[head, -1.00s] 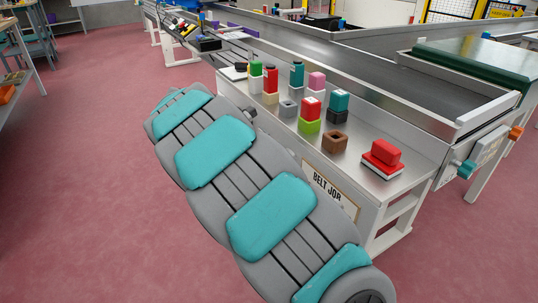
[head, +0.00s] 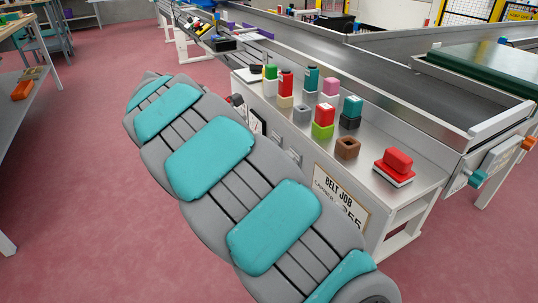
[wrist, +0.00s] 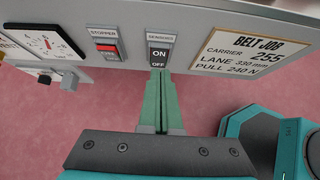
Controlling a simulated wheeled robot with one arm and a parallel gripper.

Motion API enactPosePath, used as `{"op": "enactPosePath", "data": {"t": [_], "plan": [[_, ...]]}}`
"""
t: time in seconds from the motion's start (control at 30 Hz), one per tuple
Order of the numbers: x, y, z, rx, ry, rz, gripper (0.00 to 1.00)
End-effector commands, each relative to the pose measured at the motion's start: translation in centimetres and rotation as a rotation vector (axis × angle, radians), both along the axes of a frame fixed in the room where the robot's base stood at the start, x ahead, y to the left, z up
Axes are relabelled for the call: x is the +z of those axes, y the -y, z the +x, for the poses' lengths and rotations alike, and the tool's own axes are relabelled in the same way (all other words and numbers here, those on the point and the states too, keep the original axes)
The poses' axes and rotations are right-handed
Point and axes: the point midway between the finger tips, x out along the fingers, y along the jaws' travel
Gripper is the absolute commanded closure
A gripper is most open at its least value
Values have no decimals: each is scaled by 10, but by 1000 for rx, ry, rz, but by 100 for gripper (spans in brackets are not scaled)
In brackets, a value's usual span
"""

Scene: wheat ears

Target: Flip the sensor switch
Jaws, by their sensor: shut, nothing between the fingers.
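The sensor switch (wrist: 159,54) is a dark rocker in a light frame labelled SENSORS, with ON at the top and OFF at the bottom. It is on the front panel of the belt bench, in the upper middle of the wrist view. My gripper (wrist: 160,74) is shut and empty, its green fingers pointing at the switch. The fingertips are at the OFF end and overlap its lower edge in the picture. I cannot tell whether they touch it, or which way the rocker is set. In the head view my arm hides the gripper.
A red STOPPER switch (wrist: 108,50) and a dial gauge (wrist: 44,43) are left of the sensor switch, with a knob (wrist: 69,79) below the gauge. A BELT JOB card (wrist: 243,52) is to the right. Coloured blocks (head: 324,115) stand on the bench top (head: 375,139).

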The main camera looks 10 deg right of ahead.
Motion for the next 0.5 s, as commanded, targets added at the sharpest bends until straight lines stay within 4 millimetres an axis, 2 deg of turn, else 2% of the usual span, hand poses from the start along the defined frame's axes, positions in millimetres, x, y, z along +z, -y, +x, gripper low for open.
{"op": "enactPosePath", "data": {"t": [0.2, 0.5], "plan": [[22, -14, -5, 1, -1, 0, 100], [28, -17, -6, 1, -1, 0, 100]]}}
